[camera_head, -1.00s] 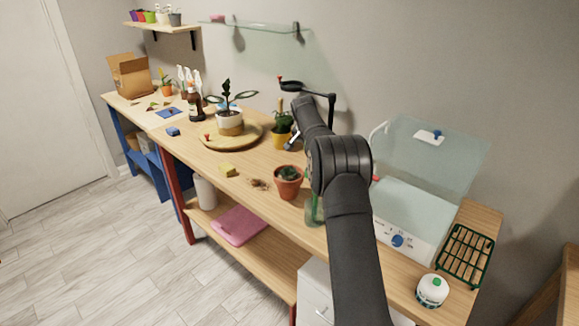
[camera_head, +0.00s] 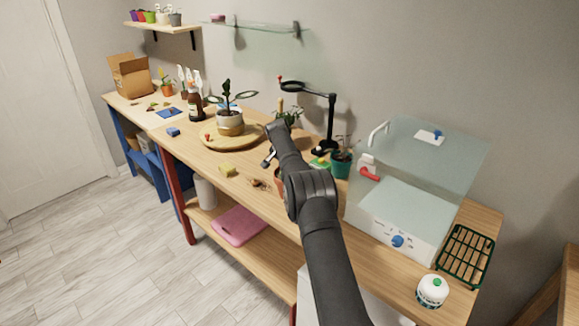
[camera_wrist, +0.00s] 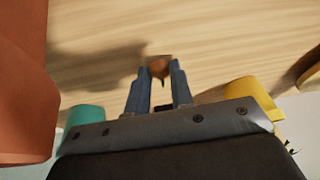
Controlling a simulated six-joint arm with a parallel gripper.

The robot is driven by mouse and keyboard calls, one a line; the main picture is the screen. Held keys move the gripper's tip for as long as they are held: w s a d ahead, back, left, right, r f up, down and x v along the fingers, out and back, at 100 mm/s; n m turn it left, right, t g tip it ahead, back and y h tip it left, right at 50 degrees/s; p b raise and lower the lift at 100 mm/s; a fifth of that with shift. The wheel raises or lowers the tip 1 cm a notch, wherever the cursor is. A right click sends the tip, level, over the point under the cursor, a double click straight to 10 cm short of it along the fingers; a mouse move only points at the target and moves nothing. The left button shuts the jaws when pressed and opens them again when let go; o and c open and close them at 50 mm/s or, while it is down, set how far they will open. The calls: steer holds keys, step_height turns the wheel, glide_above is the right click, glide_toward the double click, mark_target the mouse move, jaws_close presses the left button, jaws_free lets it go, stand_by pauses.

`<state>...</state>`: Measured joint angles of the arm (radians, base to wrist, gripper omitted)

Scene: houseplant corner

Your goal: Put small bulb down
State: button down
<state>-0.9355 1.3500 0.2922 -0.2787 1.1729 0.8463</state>
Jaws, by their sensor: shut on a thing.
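The small bulb (camera_wrist: 159,68) is brown and shows between my fingertips in the wrist view. My gripper (camera_wrist: 160,82) is shut on it, above bare wooden bench top. I cannot tell how far above the wood the bulb is. In the head view my gripper (camera_head: 267,161) is over the middle of the bench (camera_head: 205,158), in front of the round wooden board. The bulb cannot be made out in that view.
A terracotta pot (camera_wrist: 22,85) stands close on the left in the wrist view. A teal pot (camera_wrist: 85,115) and a yellow pot (camera_wrist: 252,90) are nearer the gripper body. In the head view, a yellow sponge (camera_head: 227,170) and brown bits (camera_head: 258,184) lie near the front edge.

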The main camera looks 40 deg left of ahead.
steer(key=shift+f, duration=0.15)
steer(key=c, duration=1.3)
jaws_free()
steer(key=shift+o, duration=0.2)
steer(key=v, duration=1.2)
